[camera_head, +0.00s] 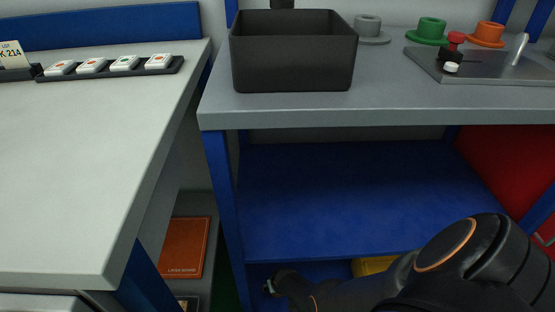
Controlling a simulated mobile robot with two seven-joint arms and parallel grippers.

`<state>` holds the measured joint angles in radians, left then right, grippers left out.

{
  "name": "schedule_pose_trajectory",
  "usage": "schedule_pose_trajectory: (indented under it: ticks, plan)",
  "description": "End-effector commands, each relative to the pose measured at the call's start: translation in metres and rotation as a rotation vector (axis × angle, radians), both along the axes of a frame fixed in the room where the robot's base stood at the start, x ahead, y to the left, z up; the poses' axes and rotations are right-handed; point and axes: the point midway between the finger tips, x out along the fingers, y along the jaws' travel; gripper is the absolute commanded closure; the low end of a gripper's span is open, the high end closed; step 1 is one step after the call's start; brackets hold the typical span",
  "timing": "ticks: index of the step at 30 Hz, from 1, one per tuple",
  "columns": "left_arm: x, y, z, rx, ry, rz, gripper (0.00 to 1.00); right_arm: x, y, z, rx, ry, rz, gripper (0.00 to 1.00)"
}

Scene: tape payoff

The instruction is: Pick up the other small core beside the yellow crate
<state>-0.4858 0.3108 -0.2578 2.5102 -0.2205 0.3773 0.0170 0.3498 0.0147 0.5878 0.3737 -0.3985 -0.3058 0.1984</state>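A piece of the yellow crate (372,266) shows low down under the blue shelf, mostly covered by my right arm. I cannot make out a small core beside it; the floor area there is dark and hidden by the arm. My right arm comes in from the lower right and reaches left across the crate. Its gripper (270,288) is at the left end, low beside the blue leg, small and dark with a little pale grey at the tip. I cannot tell whether it is open or holds anything. My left gripper is out of view.
A black bin (292,55) stands on the grey bench, with grey (367,26), green (432,29) and orange (489,33) flanged pieces behind it to the right. The blue shelf (340,195) above the gripper is empty. An orange binder (185,247) stands left of the leg.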

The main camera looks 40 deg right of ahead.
Motion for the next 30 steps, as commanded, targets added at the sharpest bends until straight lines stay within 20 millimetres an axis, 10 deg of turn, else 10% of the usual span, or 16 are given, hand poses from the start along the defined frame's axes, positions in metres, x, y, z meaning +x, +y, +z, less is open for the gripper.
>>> schedule_pose_trajectory:
  ticks: [23, 30]
  plan:
    - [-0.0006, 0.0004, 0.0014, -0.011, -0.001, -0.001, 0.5, -0.0008, 0.0, 0.0001, 0.0, 0.001, 0.0, 0.81]
    - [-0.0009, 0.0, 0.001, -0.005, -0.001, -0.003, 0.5, -0.0007, 0.0, 0.0005, -0.001, 0.001, 0.001, 0.82]
